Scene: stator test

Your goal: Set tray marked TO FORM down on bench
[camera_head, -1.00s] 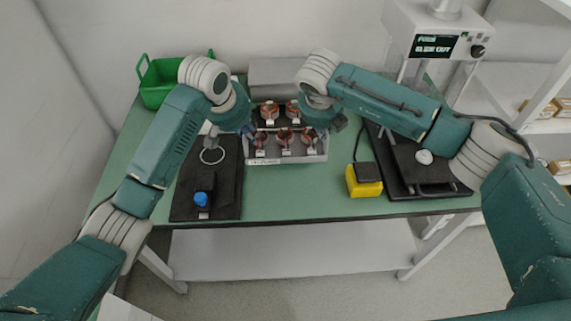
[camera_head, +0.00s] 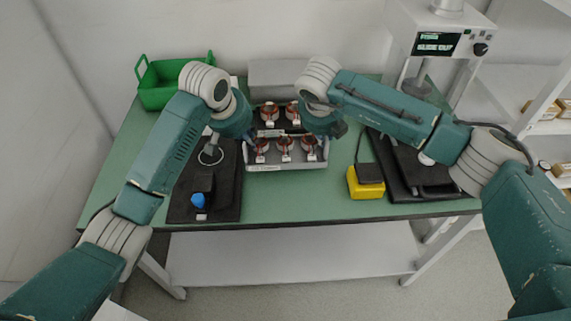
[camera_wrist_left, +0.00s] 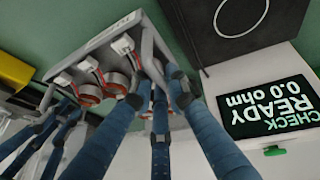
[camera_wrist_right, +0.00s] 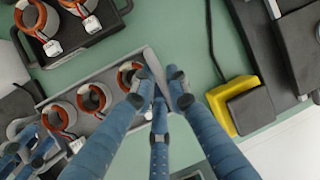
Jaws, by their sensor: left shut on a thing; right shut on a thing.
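A grey tray (camera_head: 287,167) with several copper-wound stators stands mid-bench in the head view. Its front label is too small to read surely. My left gripper (camera_head: 248,140) is shut on the tray's left end wall; the left wrist view shows its fingers (camera_wrist_left: 163,88) at that wall. My right gripper (camera_head: 328,130) is shut on the right end wall, seen also in the right wrist view (camera_wrist_right: 160,90). The tray looks level; I cannot tell whether its base touches the green bench (camera_head: 290,206).
A black tray (camera_wrist_right: 99,32) with stators lies just behind. A black mat (camera_head: 220,205) with a blue-knobbed device is left, a yellow pedal (camera_head: 364,190) and dark fixture (camera_head: 400,180) right. A green bin (camera_head: 160,98) stands back left. Bench in front of the tray is clear.

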